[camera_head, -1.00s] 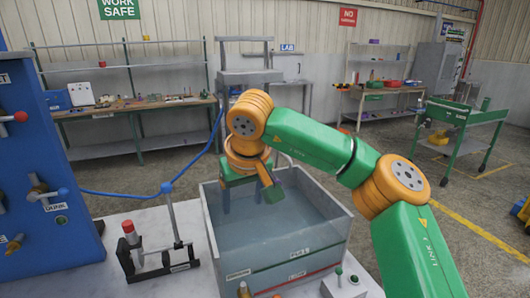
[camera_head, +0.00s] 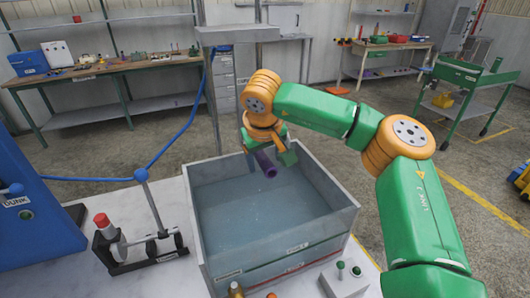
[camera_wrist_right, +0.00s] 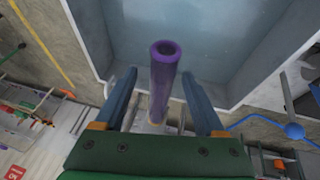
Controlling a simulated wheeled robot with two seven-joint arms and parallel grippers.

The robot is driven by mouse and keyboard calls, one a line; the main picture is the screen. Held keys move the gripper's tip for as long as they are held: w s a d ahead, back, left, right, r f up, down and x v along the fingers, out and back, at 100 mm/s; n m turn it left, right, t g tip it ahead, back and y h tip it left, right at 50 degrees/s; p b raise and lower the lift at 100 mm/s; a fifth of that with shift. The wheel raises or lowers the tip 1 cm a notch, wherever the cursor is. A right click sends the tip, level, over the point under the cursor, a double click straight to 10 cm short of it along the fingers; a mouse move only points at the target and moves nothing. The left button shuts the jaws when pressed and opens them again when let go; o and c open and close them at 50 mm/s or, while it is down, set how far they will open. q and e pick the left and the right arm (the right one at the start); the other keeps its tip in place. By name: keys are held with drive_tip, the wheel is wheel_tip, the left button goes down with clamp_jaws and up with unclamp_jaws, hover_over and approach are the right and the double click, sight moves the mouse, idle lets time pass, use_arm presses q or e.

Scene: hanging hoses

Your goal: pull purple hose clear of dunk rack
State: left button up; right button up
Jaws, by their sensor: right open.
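The purple hose (camera_head: 265,162) hangs over the tank in the head view, its open end tilted toward me. In the right wrist view the purple hose (camera_wrist_right: 163,85) stands between the two fingers, with visible gaps on both sides. My right gripper (camera_head: 272,148) is open around it; both blue fingers show in the wrist view (camera_wrist_right: 158,100). The hose's upper end is hidden by the gripper. A blue panel labelled DUNK (camera_head: 40,215) stands at left; I cannot tell whether it is the dunk rack. My left gripper is not in view.
The grey tank (camera_head: 275,262) holds bluish water below the gripper. A grey stand (camera_head: 235,34) rises behind it. A blue hose (camera_head: 180,135) runs from the stand toward the panel. A black fixture with a red cap (camera_head: 103,222) sits left of the tank.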

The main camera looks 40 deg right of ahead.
drive_tip(key=shift+c, duration=0.5)
drive_tip(key=shift+s+a+r, duration=0.25)
drive_tip(key=shift+s+a, duration=0.05)
drive_tip(key=shift+a, duration=0.05)
clamp_jaws()
drive_tip(key=shift+d, duration=0.1)
drive_tip(key=shift+w+f, duration=0.1)
drive_tip(key=shift+s+b, duration=0.3)
drive_tip(key=shift+s, duration=0.3)
drive_tip(key=s+b, duration=0.1)
drive_tip(key=s, duration=0.1)
drive_tip(key=s+a+b, duration=0.1)
drive_tip(key=s, duration=0.2)
drive_tip(key=shift+a, duration=0.2)
